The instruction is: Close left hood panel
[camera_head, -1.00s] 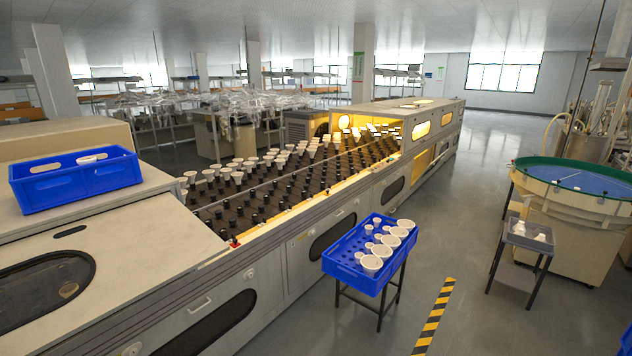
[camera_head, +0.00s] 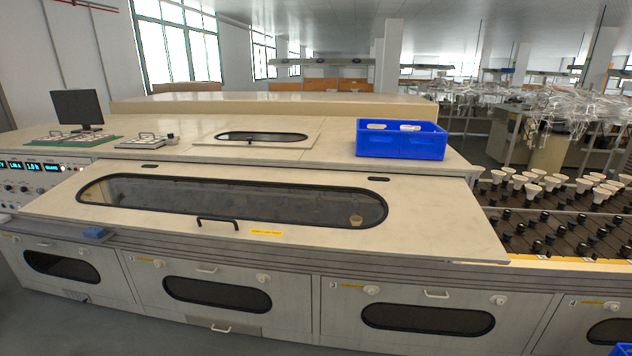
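A long beige hood panel (camera_head: 440,226) slopes across the front of the machine. It has a dark oval window (camera_head: 240,200) and a black handle (camera_head: 217,222) near its lower edge, beside a small yellow label (camera_head: 266,233). Its lower edge lies along the machine's front rail, with no clear gap that I can see. A bulb-like shape shows through the window's right end. Neither of my grippers is in view.
A blue crate (camera_head: 400,146) with white items stands on the machine top. A monitor (camera_head: 77,108) and control panel (camera_head: 30,186) are at the left. Rows of black sockets with white bulbs (camera_head: 532,190) lie at the right. Lower doors line the front.

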